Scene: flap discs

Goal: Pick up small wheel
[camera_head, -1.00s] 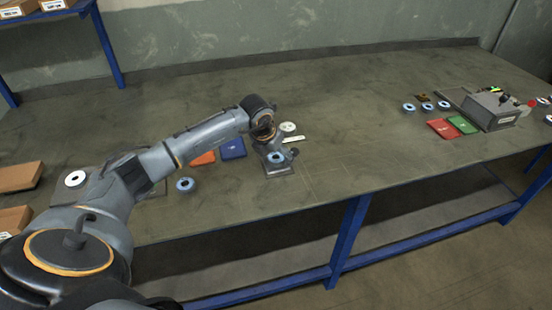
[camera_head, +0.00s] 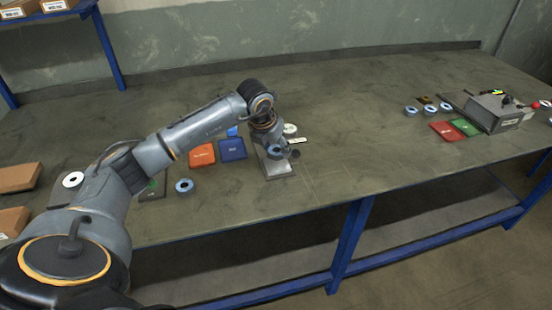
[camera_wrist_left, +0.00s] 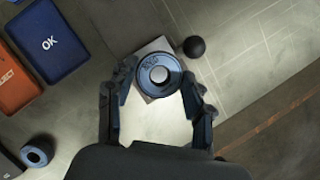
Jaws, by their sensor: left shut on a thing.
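A small blue-rimmed wheel (camera_wrist_left: 158,75) with a pale centre is between the fingertips of my left gripper (camera_wrist_left: 160,85) in the left wrist view. The gripper is shut on it. In the head view the wheel (camera_head: 277,152) shows below my left gripper (camera_head: 276,146), over a grey square plate (camera_head: 280,169) on the table. The plate also shows behind the wheel in the left wrist view. I cannot tell exactly how high the wheel is above the plate. My right gripper is not in view.
A blue OK tray (camera_head: 233,149) and an orange tray (camera_head: 202,155) lie left of the plate. Another blue wheel (camera_head: 184,185) lies nearer the front edge. A dark ball (camera_wrist_left: 194,47) is beside the plate. Several wheels and a grey box (camera_head: 493,112) are at the right.

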